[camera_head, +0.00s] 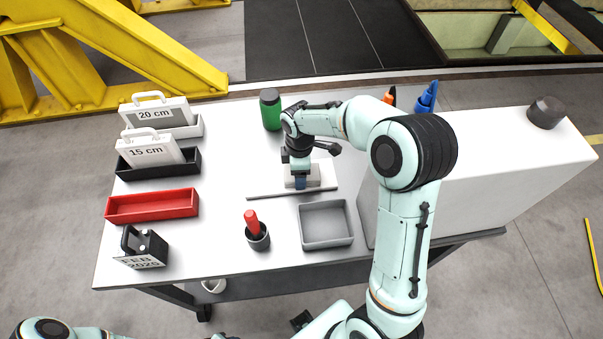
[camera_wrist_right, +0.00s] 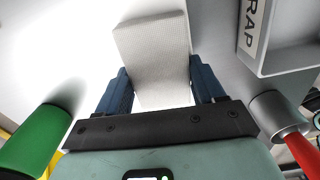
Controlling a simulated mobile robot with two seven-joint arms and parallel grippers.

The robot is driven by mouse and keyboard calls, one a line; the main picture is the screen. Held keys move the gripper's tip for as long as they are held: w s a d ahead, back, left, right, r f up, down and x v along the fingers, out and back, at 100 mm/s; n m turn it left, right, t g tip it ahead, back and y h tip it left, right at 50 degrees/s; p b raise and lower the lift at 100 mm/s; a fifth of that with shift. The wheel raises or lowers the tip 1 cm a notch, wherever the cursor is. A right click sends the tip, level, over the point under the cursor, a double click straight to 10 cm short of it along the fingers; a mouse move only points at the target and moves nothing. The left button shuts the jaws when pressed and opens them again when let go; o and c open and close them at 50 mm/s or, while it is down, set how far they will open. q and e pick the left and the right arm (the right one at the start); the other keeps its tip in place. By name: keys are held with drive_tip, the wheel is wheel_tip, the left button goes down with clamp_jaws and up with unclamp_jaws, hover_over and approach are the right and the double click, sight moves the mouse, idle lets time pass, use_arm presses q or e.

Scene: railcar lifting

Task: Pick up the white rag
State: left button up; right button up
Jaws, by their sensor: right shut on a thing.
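The white rag (camera_wrist_right: 152,45) is a pale, ribbed folded piece between the two blue fingers of my right gripper (camera_wrist_right: 162,88) in the right wrist view. My right gripper is shut on it. In the head view the right gripper (camera_head: 300,182) points down at the middle of the table, and the rag (camera_head: 314,177) shows partly behind the fingers. I cannot tell whether the rag still touches the table. My left gripper is not in view.
On the white table, a grey tray (camera_head: 325,241), a cup with a red handle (camera_head: 257,239), a green cylinder (camera_head: 270,115) and a thin bar (camera_head: 262,195) surround the gripper. A red tray (camera_head: 150,207) and labelled blocks stand left. A white box (camera_head: 500,160) stands right.

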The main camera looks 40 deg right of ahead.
drive_tip(key=shift+r, duration=0.1)
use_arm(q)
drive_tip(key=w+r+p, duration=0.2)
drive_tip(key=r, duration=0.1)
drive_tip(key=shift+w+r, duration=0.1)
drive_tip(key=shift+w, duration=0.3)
use_arm(e)
wheel_tip(320, 180, up, 20)
drive_tip(key=shift+o, duration=1.3)
drive_tip(key=shift+c, duration=0.8)
